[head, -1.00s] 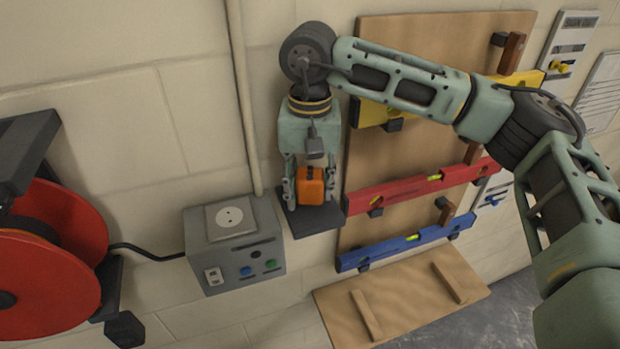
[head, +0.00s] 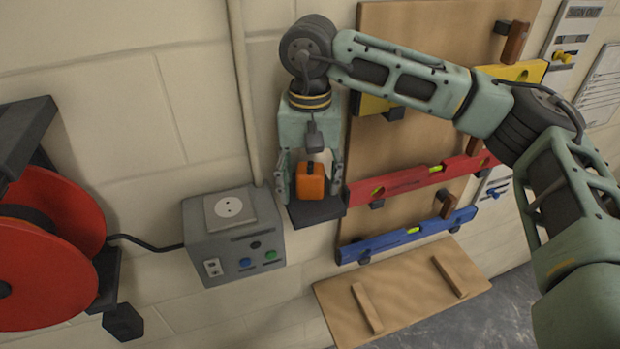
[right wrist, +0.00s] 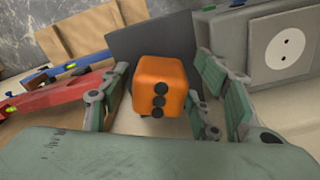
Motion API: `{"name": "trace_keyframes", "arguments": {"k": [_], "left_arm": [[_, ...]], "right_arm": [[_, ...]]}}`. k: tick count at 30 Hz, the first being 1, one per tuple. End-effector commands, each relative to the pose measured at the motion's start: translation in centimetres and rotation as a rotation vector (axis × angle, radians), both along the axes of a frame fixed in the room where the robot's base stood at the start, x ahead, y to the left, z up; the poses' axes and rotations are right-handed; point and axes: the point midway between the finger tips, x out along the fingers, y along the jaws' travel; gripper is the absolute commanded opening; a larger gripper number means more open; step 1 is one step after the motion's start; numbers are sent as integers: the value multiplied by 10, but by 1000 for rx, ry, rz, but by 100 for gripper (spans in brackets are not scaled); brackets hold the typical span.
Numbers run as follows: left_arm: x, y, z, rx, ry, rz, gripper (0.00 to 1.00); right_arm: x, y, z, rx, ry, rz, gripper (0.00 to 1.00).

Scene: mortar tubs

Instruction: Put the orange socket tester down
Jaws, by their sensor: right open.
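The orange socket tester (head: 311,186) sits on a small dark shelf (head: 315,214) on the wall, just right of the grey socket box. In the right wrist view the tester (right wrist: 160,84) shows its orange face with several dark round spots, and the dark shelf (right wrist: 142,38) lies behind it. My right gripper (head: 310,191) points down around the tester. Its fingers are open, one on each side, with gaps between them and the tester; the gaps also show at the gripper in the right wrist view (right wrist: 158,95). My left gripper is out of view.
The grey socket box (head: 232,240) is close to the left of the shelf. A red cable reel (head: 60,270) is at the far left. A wooden board (head: 400,150) with yellow, red (head: 420,178) and blue (head: 410,236) levels is close to the right. A wooden ledge (head: 405,300) is below.

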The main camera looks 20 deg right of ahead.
Motion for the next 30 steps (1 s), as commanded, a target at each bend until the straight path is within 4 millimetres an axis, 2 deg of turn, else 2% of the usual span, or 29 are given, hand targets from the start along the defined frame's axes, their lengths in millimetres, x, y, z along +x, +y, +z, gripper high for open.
{"name": "trace_keyframes", "arguments": {"k": [6,11,13,24,30], "left_arm": [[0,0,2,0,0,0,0],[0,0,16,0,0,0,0],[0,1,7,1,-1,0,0],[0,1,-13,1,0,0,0],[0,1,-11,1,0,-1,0]], "right_arm": [[0,0,2,0,0,0,57],[0,0,16,1,-1,0,57],[1,1,23,1,-5,-1,57],[0,1,106,1,-3,1,57],[0,0,129,-1,-2,0,57]]}}
